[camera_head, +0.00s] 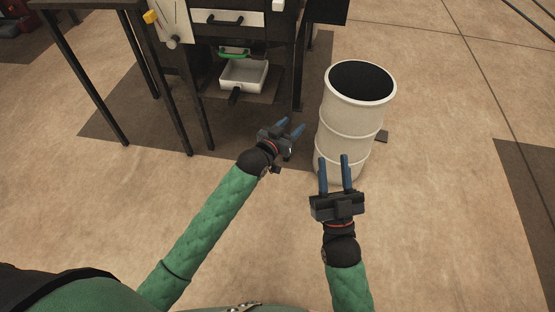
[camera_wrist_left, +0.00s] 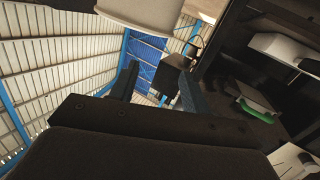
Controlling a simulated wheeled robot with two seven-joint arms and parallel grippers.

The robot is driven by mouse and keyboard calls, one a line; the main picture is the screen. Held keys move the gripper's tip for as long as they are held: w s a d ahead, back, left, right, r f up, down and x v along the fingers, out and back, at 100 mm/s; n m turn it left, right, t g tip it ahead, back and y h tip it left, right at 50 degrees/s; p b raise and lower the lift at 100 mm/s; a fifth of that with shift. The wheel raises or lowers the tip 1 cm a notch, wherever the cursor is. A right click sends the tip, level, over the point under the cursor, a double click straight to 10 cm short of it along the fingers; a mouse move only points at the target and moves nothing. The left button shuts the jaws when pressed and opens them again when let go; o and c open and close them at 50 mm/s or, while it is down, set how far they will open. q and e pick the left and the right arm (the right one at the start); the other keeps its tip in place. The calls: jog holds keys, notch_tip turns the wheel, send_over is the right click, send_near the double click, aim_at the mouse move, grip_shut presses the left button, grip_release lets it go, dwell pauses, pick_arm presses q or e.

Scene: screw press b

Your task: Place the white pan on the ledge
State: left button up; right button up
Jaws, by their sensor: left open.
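The white pan (camera_head: 256,75) sits low in the dark machine, on a flat shelf-like surface (camera_head: 214,91) below a green handle (camera_head: 234,53). I cannot tell for certain which surface is the ledge. My left gripper (camera_head: 291,128) is open and empty, in front of the machine and to the lower right of the pan, apart from it. Its blue fingers also show in the left wrist view (camera_wrist_left: 158,85). My right gripper (camera_head: 333,172) is open and empty, in front of the white barrel.
A white barrel (camera_head: 347,133) with a dark top stands right of the machine, close to both grippers. A dark table frame with thin legs (camera_head: 85,85) stands at left. A drawer with a black handle (camera_head: 228,18) is above the pan. The floor at right is clear.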

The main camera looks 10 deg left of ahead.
pick_arm(q)
jog(key=s+r+t, duration=0.5)
jog(key=s+r, duration=0.2)
jog(key=s, duration=0.5)
jog(key=s+r+n+t, duration=0.1)
jog(key=s+r+t, duration=0.3)
jog(key=s+r, duration=0.3)
jog(key=s, duration=0.5)
jog(key=shift+s+a+r+t, duration=0.25)
jog(key=shift+r+t, duration=0.1)
jog(key=shift+t, duration=0.05)
